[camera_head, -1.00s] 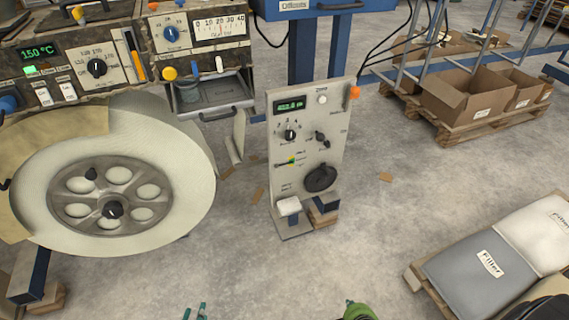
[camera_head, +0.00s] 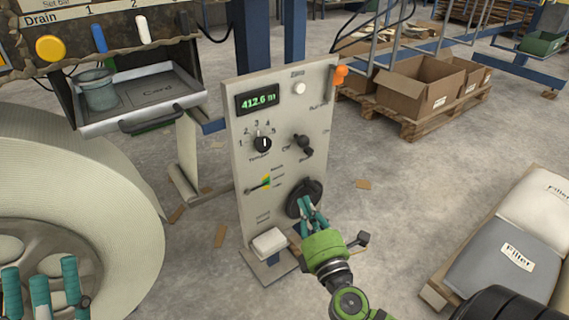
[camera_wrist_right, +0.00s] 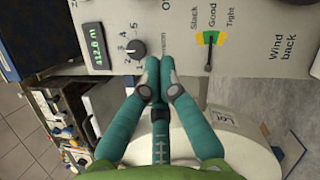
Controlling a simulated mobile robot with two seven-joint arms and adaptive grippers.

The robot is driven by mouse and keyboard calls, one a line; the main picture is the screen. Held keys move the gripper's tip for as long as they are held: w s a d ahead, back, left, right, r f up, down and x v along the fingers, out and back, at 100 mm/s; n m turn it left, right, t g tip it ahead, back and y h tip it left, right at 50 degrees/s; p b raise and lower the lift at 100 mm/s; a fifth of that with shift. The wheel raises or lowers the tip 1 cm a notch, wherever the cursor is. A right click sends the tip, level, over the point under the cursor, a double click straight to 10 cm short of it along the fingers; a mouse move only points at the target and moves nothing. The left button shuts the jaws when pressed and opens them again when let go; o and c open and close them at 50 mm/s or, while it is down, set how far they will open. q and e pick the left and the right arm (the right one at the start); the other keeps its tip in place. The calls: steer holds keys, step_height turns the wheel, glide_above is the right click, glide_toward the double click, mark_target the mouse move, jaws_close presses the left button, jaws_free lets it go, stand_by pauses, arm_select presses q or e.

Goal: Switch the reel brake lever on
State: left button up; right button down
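The upright grey control panel (camera_head: 285,110) carries a black lever knob (camera_head: 302,145) beside an "Off" label, apparently the reel brake lever; its lettering is too small to read fully. A black part at the top edge of the right wrist view (camera_wrist_right: 171,4) may be this lever. My right gripper (camera_head: 306,202) is in front of the panel's lower part, overlapping the black wind-back wheel (camera_head: 299,190) in the head view. In the right wrist view its fingertips (camera_wrist_right: 152,65) are together, holding nothing visible, near the numbered knob (camera_wrist_right: 135,50). My left gripper (camera_head: 40,265) is open and empty at lower left.
The panel also has a green display (camera_head: 258,102), a numbered knob (camera_head: 262,144), a tension gauge (camera_head: 265,182), an orange-topped lever (camera_head: 341,71) and a white pad (camera_head: 268,242). A large roll (camera_head: 120,190) stands left. Filler bags (camera_head: 505,250) lie right.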

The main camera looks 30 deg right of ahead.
steer(key=shift+s+r, duration=0.1)
steer(key=shift+r, duration=0.05)
glide_toward(305, 146)
steer(key=w+a+f, duration=0.2)
steer(key=w+a, duration=0.2)
steer(key=w, duration=0.1)
steer(key=w+d, duration=0.1)
steer(key=w+d+r, duration=0.1)
steer(key=d, duration=0.1)
steer(key=shift+w+d+r, duration=0.35)
steer(key=shift+w+d, duration=0.05)
steer(key=shift+r+p, duration=0.1)
steer(key=shift+p, duration=0.35)
